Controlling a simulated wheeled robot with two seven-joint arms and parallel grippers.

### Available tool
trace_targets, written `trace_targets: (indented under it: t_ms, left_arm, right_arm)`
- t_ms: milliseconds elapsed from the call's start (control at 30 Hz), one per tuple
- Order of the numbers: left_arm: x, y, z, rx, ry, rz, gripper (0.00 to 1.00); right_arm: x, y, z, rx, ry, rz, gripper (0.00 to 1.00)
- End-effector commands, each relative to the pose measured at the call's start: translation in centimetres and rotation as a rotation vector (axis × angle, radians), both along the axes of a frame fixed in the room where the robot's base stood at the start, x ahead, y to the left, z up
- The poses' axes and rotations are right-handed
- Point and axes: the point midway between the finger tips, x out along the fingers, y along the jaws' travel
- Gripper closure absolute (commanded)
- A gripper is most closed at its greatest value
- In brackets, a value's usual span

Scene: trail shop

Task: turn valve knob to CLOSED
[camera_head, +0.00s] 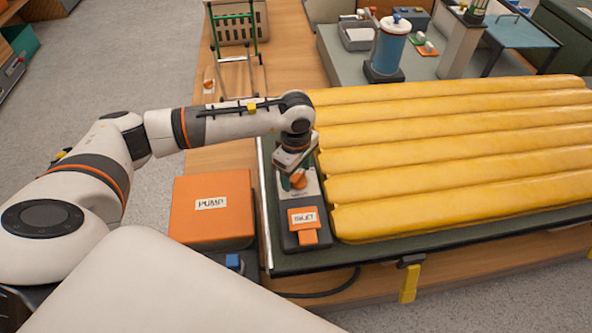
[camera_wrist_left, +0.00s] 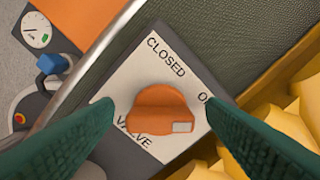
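The valve knob (camera_wrist_left: 160,106) is orange and sits on a white plate (camera_wrist_left: 140,72) in the left wrist view. The plate reads "CLOSED" above the knob, "VALVE" below left, and a partly hidden word starting with "O" at right. A pale mark (camera_wrist_left: 182,127) on the knob is at its lower right, away from "CLOSED". My left gripper (camera_wrist_left: 158,105) is open, its green fingers on either side of the knob with small gaps visible. In the head view, the knob (camera_head: 299,180) shows just below the left gripper (camera_head: 296,166). My right gripper is not in view.
A yellow ribbed mat (camera_head: 450,150) lies close right of the valve panel. An orange pump box (camera_head: 212,208) stands to its left, and an orange inlet tag (camera_head: 303,219) is in front. A blue cylinder (camera_head: 389,48) stands on the grey surface behind.

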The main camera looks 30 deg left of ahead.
Motion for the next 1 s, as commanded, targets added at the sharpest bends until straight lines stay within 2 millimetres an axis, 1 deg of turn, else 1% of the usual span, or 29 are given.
trace_targets:
  t_ms: [33, 267, 467, 667, 867, 1000]
  left_arm:
    - [0.00, -0.01, 0.01, 0.000, 0.000, 0.000, 0.41]
    - [0.01, -0.01, 0.04, 0.000, 0.000, 0.000, 0.79]
    - [0.01, 0.00, 0.06, 0.000, 0.000, 0.011, 0.79]
    - [-0.04, 0.01, 0.07, 0.000, 0.000, 0.078, 0.79]
    - [-0.11, 0.02, 0.09, 0.000, 0.000, 0.217, 0.79]
    - [-0.15, 0.01, 0.12, 0.000, -0.001, 0.346, 0.79]
  right_arm:
    - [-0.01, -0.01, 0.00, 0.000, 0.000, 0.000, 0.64]
    - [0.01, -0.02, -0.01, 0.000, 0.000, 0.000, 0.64]
    - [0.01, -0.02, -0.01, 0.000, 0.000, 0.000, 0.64]
    - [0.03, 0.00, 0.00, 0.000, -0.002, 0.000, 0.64]
    - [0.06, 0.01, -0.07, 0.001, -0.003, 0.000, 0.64]
    - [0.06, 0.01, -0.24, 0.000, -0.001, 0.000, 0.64]
